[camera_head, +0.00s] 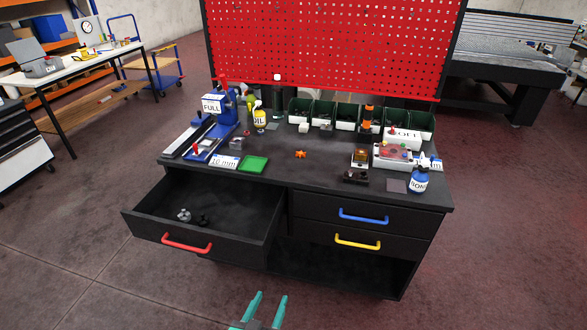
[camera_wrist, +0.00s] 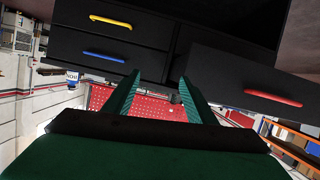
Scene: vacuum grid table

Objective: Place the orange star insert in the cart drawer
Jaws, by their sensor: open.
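The small orange star insert (camera_head: 301,154) lies on the dark top of the cart (camera_head: 310,178), near the middle, in the head view. The left drawer (camera_head: 145,222) with the red handle (camera_head: 187,243) is pulled open. Two small knobby parts, one grey (camera_head: 184,215) and one black (camera_head: 202,220), lie inside it. My gripper (camera_head: 265,300) is open and empty, low in front of the cart and well away from the star. In the wrist view the teal fingers (camera_wrist: 155,95) stand apart, with the drawer fronts beyond them. The star does not show in the wrist view.
A green tray (camera_head: 253,164) and a blue vise (camera_head: 222,125) stand left of the star. A sensor block (camera_head: 360,156), a red-topped box (camera_head: 393,152) and a blue bottle (camera_head: 419,180) stand right. Green bins (camera_head: 323,114) line the back. The blue-handled drawer (camera_head: 364,216) and yellow-handled drawer (camera_head: 357,241) are closed.

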